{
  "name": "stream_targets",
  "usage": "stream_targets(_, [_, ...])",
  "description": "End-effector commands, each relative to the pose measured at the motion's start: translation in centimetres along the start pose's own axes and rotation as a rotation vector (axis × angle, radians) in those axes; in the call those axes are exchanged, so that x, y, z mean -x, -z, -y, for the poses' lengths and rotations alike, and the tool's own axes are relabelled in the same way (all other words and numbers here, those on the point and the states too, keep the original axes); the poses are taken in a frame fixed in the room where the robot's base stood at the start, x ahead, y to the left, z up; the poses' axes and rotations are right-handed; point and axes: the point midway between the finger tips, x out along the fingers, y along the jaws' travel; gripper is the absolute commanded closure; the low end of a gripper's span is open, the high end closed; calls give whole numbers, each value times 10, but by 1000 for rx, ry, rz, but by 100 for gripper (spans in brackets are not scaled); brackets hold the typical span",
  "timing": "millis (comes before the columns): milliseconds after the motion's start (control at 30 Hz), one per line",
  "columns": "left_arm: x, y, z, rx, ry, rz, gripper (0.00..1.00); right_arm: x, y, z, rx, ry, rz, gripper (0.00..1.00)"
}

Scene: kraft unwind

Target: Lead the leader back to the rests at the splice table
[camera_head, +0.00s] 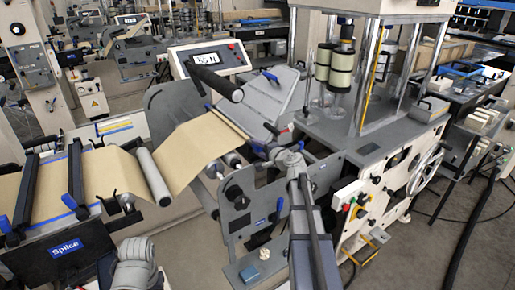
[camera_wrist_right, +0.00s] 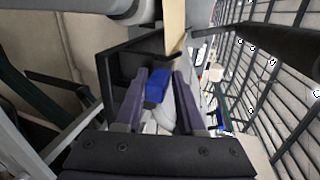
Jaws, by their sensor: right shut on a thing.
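The tan paper leader (camera_head: 199,150) runs from the splice table (camera_head: 70,240), labelled Splice, over a grey roller (camera_head: 152,177) and up to a bar with a blue edge (camera_head: 229,122). My right gripper (camera_head: 264,148) is at the near right end of that bar. In the right wrist view, the purple fingers of my right gripper (camera_wrist_right: 168,82) stand either side of a blue piece (camera_wrist_right: 157,86), shut on it. A strip of tan paper (camera_wrist_right: 174,25) shows beyond them. A grey part of my left arm shows at the lower left; its gripper is out of view.
A black cylindrical handle (camera_head: 215,83) juts out above the leader. A grey side plate with rollers (camera_head: 245,200) stands beside my right arm. A press with a handwheel (camera_head: 425,170) stands to the right. Dark bars (camera_head: 75,175) cross the splice table.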

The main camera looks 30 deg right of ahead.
Motion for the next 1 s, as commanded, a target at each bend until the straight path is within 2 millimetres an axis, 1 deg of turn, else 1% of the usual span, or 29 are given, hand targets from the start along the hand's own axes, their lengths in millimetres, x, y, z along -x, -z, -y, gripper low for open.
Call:
stream_targets(33, [10,-1,1,0,0,0,48,2,-1,9,2,-2,1,100])
stream_targets(100, [18,-1,2,0,0,0,48,4,-1,17,2,-1,1,100])
stream_targets(400, [49,-3,5,0,0,0,48,11,-2,48,1,-1,1,100])
stream_targets(467, [53,-3,5,0,0,0,48,12,-3,52,1,-1,1,100])
stream_targets(800, [51,-3,5,0,0,0,48,12,-3,50,1,0,1,100])
stream_targets(1000, [43,-2,4,0,0,0,48,12,-3,48,1,30,3,100])
